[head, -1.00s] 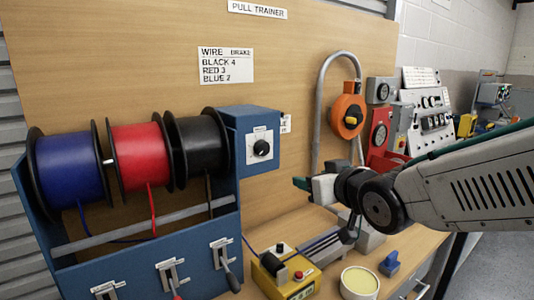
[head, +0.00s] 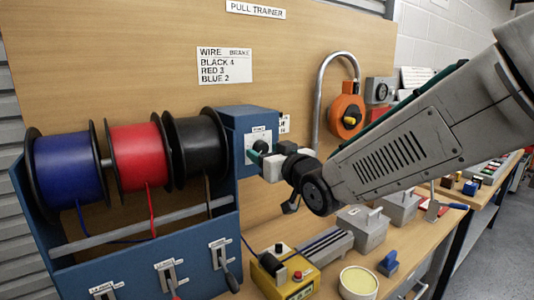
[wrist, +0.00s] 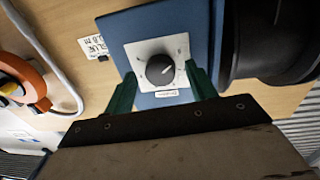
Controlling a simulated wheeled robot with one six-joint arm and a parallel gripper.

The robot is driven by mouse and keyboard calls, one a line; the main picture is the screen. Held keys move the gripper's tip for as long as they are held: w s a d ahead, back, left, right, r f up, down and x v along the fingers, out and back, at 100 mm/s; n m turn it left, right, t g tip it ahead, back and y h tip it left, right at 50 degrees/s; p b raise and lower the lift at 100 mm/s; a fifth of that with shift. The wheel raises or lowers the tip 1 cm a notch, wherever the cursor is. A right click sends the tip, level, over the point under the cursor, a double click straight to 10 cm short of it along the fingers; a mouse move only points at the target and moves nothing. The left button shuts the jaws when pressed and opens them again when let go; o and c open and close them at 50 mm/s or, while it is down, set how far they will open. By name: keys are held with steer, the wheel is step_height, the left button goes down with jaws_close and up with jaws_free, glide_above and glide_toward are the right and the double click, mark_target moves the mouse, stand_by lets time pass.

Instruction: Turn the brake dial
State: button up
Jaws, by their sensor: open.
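The brake dial (wrist: 160,70) is a round black knob with a light pointer mark, on a white plate (wrist: 147,52) on the side of a blue box (head: 238,122). My gripper (wrist: 163,88) is open, with one green finger on each side of the dial in the wrist view. Whether the fingers touch the dial cannot be told. In the head view my gripper (head: 258,155) is right at the plate and hides most of the dial.
Blue, red and black wire spools (head: 195,145) stand left of the box. A sign (head: 224,66) lists black 4, red 3, blue 2. An orange reel (head: 346,115) and a grey pipe hoop (head: 320,90) stand to the right. A yellow box (head: 284,277) sits below.

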steer(key=c, duration=1)
steer(key=m, duration=0.4)
steer(key=shift+r+m, duration=0.1)
steer(key=shift+m, duration=0.3)
steer(key=m, duration=0.5)
steer(key=shift+g, duration=0.3)
steer(key=m, duration=0.4)
steer(key=shift+g, duration=0.3)
steer(key=m, duration=0.4)
steer(key=shift+r+m+y, duration=0.1)
steer(key=shift+m+y, duration=0.3)
